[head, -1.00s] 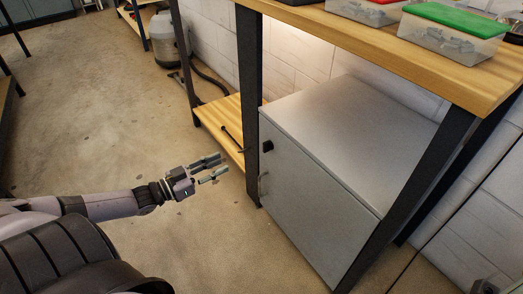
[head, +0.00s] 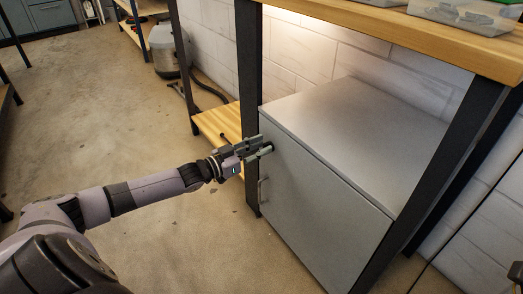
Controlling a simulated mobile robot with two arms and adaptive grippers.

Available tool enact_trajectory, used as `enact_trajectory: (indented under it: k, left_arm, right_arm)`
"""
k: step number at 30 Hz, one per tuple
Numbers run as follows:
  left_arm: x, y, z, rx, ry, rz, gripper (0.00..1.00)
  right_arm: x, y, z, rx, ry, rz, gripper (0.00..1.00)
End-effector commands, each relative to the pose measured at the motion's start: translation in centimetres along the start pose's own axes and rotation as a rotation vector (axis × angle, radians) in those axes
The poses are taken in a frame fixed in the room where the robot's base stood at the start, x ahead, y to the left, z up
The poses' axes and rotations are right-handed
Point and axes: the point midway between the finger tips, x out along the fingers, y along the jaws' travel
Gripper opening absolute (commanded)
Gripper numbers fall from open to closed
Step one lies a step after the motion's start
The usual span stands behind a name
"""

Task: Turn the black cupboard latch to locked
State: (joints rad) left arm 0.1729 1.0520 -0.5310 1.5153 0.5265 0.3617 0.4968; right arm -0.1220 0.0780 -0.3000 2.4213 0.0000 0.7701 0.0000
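The grey cupboard (head: 318,205) stands under the wooden bench, its door facing front left. The black latch (head: 269,149) is on the upper left of the door, mostly hidden behind my fingers. My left gripper (head: 262,147) is at the latch, fingers pointing at the door. The fingers look apart, one above the other, with the latch at their tips. I cannot tell whether they touch it or which way the latch is turned. A dark piece at the lower right edge seems to be part of my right gripper; its fingers are out of the frame.
A door handle (head: 262,190) sits just below my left gripper. A black bench leg (head: 249,80) stands close left of the cupboard, and another (head: 440,180) crosses its right side. A low wooden shelf (head: 218,126) lies behind my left gripper. The floor at left is clear.

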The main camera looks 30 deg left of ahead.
Motion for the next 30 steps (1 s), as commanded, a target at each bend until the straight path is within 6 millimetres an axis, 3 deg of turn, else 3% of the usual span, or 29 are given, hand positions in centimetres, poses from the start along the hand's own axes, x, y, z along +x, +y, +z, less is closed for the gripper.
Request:
enact_trajectory:
  k: [14, 27, 30]
  left_arm:
    - [0.96, 0.00, -0.05, 0.000, -0.001, 0.000, 0.29]
    - [0.94, 0.01, -0.05, 0.000, 0.000, 0.000, 0.00]
    - [0.94, 0.01, -0.04, 0.000, 0.000, 0.000, 0.00]
  right_arm:
    - [0.26, -0.04, 0.02, -0.002, 0.012, -0.006, 0.00]
    - [0.25, -0.05, 0.02, -0.001, 0.013, -0.005, 0.00]
    - [0.25, -0.05, 0.02, -0.001, 0.013, -0.005, 0.00]
